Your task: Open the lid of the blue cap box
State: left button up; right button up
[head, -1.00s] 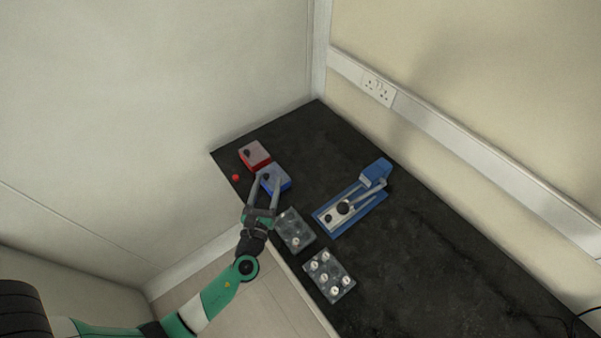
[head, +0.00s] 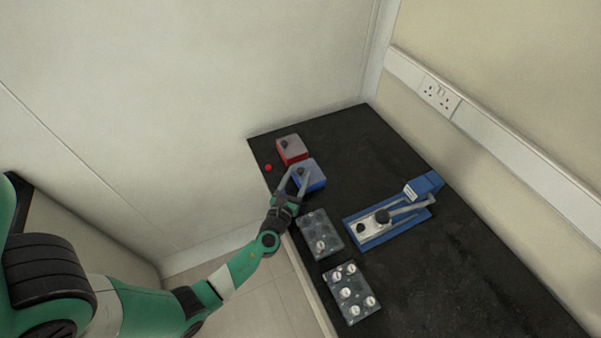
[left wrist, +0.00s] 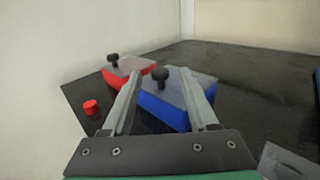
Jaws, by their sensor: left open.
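The blue cap box (head: 314,174) stands on the black table near its left edge, with a grey lid and a dark knob on top. In the left wrist view the blue box (left wrist: 165,110) lies ahead, its lid closed and its knob (left wrist: 160,75) standing up between the finger lines. My left gripper (head: 294,177) is open and empty at the near side of the box; in the left wrist view its fingertips (left wrist: 168,78) spread on either side of the knob. Whether a finger touches the box I cannot tell. My right gripper is not in view.
A red box (head: 291,149) with a similar lid stands just behind the blue one. A small red cap (head: 268,167) lies left of it.

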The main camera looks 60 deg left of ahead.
pick_arm(q)
jog(key=shift+x, duration=1.25)
grip_shut()
dwell(0.4)
